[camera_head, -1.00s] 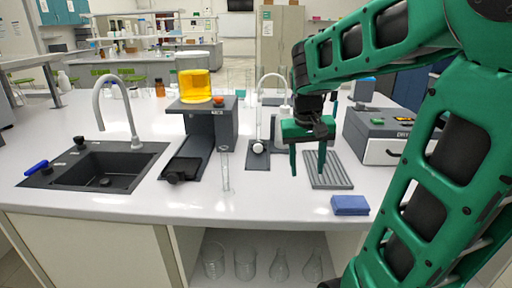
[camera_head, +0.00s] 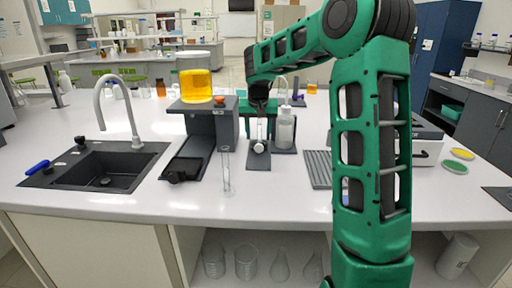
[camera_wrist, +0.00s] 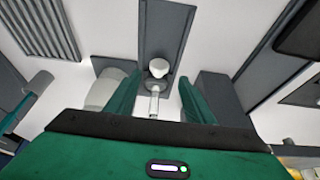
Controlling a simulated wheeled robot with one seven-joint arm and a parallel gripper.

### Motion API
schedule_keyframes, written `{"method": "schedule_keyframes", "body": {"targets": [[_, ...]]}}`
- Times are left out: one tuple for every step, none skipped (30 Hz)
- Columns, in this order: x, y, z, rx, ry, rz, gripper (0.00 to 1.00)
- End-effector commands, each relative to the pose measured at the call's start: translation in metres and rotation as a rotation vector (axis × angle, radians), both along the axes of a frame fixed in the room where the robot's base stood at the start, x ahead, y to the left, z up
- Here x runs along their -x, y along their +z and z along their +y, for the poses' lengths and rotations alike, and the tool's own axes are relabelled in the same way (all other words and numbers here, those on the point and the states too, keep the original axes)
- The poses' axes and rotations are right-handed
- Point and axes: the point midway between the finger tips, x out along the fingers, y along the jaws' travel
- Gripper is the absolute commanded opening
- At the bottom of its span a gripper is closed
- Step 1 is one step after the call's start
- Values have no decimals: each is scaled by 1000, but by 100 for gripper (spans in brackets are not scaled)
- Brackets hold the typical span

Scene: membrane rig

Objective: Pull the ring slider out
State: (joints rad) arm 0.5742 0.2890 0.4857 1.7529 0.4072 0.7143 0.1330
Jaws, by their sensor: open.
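The membrane rig (camera_head: 206,127) is a dark grey stand with a jar of yellow liquid (camera_head: 195,86) on top. A black tray (camera_head: 190,150) with a black knobbed front piece (camera_head: 176,176) lies at its foot; I cannot tell for sure that this is the ring slider. My gripper (camera_head: 260,128) is open, to the right of the rig, over a dark plate (camera_head: 257,160). In the wrist view its two green fingers (camera_wrist: 153,100) stand either side of a pale upright tube (camera_wrist: 154,103), apart from it. A white round knob (camera_wrist: 158,68) lies just beyond the fingertips.
A capped bottle (camera_head: 285,129) stands close right of my gripper; a grey ribbed rack (camera_head: 318,168) lies farther right. A clear thin glass tube (camera_head: 226,172) stands before the rig. A sink (camera_head: 96,165) with a tall faucet (camera_head: 118,104) is at left. The front worktop is mostly clear.

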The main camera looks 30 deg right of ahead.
Motion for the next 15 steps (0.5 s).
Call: {"method": "schedule_keyframes", "body": {"targets": [[-2,-10,-2,-2,0,3,49],[-4,-15,-3,-2,1,4,49],[-7,-22,-4,-2,0,3,49],[-8,-26,-6,-2,0,2,49],[-10,-31,-7,-1,0,3,49],[-11,-37,-8,-1,0,3,49],[-13,-40,-9,-1,0,3,49],[-14,-44,-10,0,0,2,49],[-16,-48,-11,-1,0,2,49],[-17,-51,-12,-1,1,2,49],[-17,-53,-12,-1,1,2,49],[-18,-56,-13,-1,1,2,49],[-19,-57,-13,0,1,1,49],[-19,-59,-14,0,1,1,49],[-20,-60,-14,0,1,0,49]]}}
